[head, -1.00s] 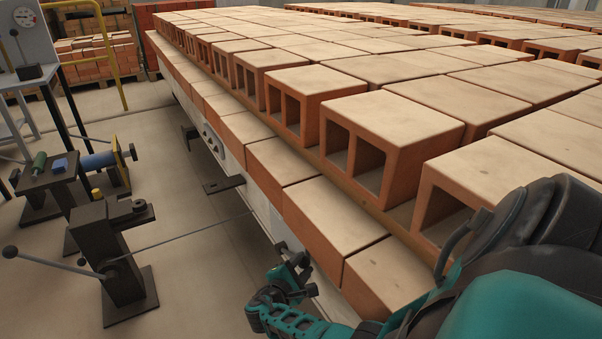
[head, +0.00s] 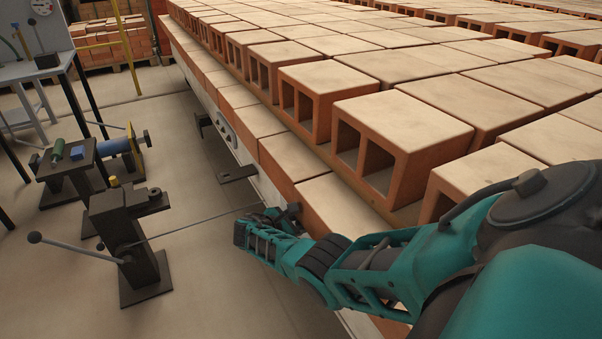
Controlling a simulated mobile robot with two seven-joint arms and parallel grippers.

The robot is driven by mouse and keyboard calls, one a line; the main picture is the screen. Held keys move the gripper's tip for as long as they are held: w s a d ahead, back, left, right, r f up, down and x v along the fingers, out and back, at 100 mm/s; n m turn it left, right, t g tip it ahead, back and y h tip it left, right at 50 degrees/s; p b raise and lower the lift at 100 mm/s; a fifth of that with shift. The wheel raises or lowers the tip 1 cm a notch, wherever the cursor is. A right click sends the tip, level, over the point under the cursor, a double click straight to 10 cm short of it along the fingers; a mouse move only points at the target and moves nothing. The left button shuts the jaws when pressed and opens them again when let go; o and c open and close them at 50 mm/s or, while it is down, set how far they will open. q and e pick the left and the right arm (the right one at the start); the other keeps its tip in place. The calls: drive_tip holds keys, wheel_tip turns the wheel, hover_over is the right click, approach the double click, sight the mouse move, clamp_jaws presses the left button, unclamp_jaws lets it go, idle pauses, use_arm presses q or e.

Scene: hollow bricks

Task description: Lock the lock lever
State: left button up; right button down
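A dark post (head: 130,235) stands on the floor at lower left. A metal lever (head: 75,247) with a black ball end sticks out to its left; I cannot tell for sure that this is the lock lever. A thin rod or cable (head: 195,222) runs from the post towards the brick car's side. My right arm comes in from the right, and its gripper (head: 268,217) is by the car's side, near the far end of that rod. The gripper is small and dark here, so its opening and any contact are unclear. My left gripper is out of view.
A long car of hollow bricks (head: 400,125) fills the middle and right. A dark bracket (head: 238,173) juts from its side. A low stand with a blue cylinder (head: 115,146) and a panel with a gauge (head: 41,7) are at left.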

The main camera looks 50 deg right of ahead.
drive_tip(key=shift+w+d+r, duration=0.1)
drive_tip(key=shift+w+r, duration=0.15)
drive_tip(key=shift+w, duration=0.25)
drive_tip(key=c, duration=0.7)
unclamp_jaws()
drive_tip(key=p+v, duration=0.6)
drive_tip(key=v, duration=0.6)
drive_tip(key=shift+a+r, duration=0.2)
drive_tip(key=shift+a, duration=0.15)
drive_tip(key=shift+f, duration=0.1)
